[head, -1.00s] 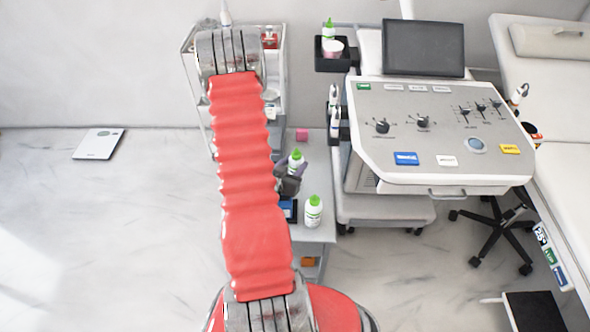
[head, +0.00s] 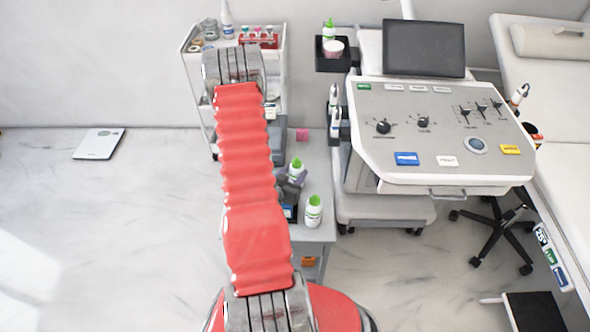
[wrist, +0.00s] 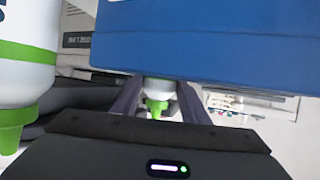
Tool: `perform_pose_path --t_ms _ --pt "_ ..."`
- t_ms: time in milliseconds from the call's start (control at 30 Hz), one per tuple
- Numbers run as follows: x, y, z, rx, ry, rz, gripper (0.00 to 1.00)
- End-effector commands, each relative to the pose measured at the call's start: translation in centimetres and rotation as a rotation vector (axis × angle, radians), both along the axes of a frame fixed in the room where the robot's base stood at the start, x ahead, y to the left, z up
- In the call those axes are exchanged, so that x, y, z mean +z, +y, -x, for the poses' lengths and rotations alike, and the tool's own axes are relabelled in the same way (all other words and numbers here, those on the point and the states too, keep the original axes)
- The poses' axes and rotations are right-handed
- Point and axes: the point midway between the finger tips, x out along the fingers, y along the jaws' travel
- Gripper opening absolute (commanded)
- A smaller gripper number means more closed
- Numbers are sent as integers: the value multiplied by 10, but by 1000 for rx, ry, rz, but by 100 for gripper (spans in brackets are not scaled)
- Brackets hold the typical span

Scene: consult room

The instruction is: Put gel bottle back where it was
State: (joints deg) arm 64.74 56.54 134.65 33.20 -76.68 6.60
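A white gel bottle with a green cap (head: 297,166) is between the fingers of my gripper (head: 291,178), which is shut on it above the narrow grey side table (head: 318,165). In the wrist view the bottle's green cap (wrist: 157,106) shows between the two dark fingers (wrist: 158,98); much of its body is hidden behind a blue box. A second white bottle with a green cap (head: 314,211) stands on the table, nearer the front. It fills the left edge of the wrist view (wrist: 22,60).
The blue box (wrist: 190,40) is close to my gripper; its blue face shows on the table (head: 289,212). A pink block (head: 302,134) lies farther back. The ultrasound console (head: 440,130) stands right; a white trolley (head: 279,70) stands behind my arm. A black holder (head: 332,60) carries another green-capped bottle.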

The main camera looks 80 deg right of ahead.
Motion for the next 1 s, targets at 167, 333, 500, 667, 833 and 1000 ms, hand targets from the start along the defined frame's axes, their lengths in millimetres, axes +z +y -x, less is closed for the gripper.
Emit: perform_pose_path --t_ms 167,333,500,667,833,1000 --pt "0 0 0 0 0 0 53" --pt "0 0 0 0 0 0 59" --pt "0 0 0 0 0 0 59" --pt "3 4 -1 1 0 -1 59" --pt "12 23 -5 4 1 0 59" --pt "22 47 -9 4 1 -1 59"
